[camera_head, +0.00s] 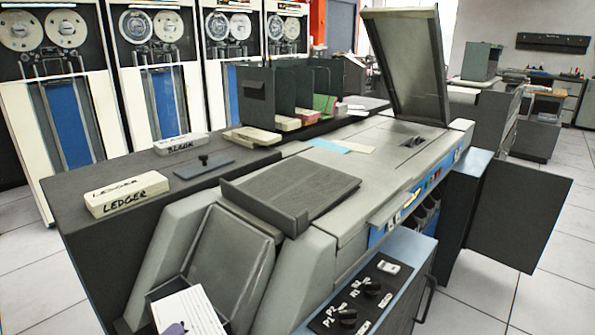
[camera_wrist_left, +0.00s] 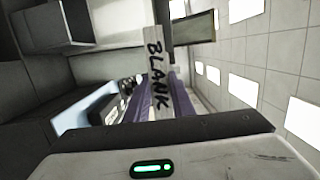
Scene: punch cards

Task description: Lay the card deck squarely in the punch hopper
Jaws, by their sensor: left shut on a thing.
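The white card deck (camera_head: 192,311) shows at the bottom left of the head view, tilted, in front of a dark open hopper (camera_head: 157,293) at the machine's near end. I cannot tell whether it is inside the hopper or above it. My left gripper (camera_head: 175,329) is shut on the deck; only a purple bit of it shows at the frame's bottom edge. In the left wrist view, the deck (camera_wrist_left: 157,65) stands between the purple fingers (camera_wrist_left: 158,100), its edge marked BLANK. The deck's lower part is hidden. My right gripper is not in view.
A sloped grey panel (camera_head: 230,251) rises behind the hopper, with a ribbed dark lid (camera_head: 290,186) above it. LEDGER decks (camera_head: 126,195) and a flat dark weight (camera_head: 203,166) lie on the top left. A knob panel (camera_head: 360,297) stands at the right.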

